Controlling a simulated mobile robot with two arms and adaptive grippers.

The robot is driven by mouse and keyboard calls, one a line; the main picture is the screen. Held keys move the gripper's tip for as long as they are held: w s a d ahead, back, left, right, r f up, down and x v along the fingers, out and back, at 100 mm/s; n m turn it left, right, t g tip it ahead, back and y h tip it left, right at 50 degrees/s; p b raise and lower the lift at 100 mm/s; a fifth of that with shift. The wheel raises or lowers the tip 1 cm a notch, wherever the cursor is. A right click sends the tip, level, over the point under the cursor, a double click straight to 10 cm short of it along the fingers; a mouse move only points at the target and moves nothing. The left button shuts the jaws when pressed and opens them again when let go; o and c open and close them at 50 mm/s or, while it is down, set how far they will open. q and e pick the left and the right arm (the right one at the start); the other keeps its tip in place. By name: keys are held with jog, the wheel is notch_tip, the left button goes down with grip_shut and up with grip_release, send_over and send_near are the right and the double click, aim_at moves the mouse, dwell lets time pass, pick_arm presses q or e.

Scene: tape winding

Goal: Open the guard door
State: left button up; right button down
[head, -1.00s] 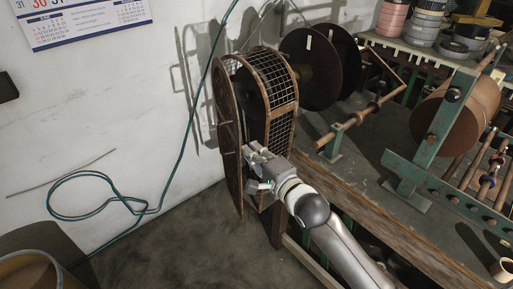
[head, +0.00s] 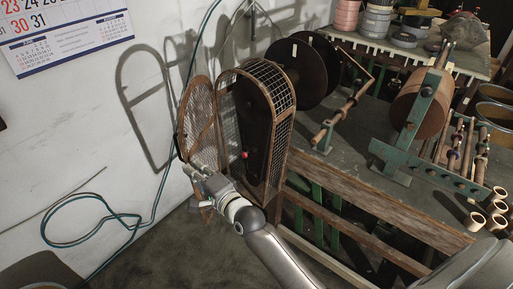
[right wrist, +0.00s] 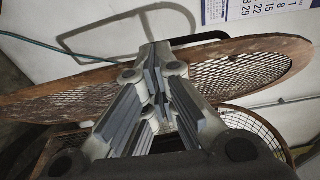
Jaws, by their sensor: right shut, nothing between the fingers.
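The guard door (head: 200,128) is a rusty mesh panel with a rounded top. It stands swung out to the left of the guard housing (head: 270,85), and the opening between them shows a dark interior with a small red knob (head: 245,155). My right gripper (head: 188,168) is shut and empty, low at the door's outer side. In the right wrist view its fingertips (right wrist: 157,52) overlap the door's mesh (right wrist: 215,72); I cannot tell whether they touch it. My left gripper is not in view.
The workbench (head: 350,185) with dark reels (head: 312,62) and a green winding stand (head: 410,130) fills the right side. A white wall with a calendar (head: 65,32) is behind the door. A green hose (head: 75,235) lies coiled at left.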

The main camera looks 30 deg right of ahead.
jog(key=w+a, duration=0.4)
jog(key=shift+a, duration=0.4)
jog(key=shift+w, duration=0.1)
jog(key=v, duration=1.2)
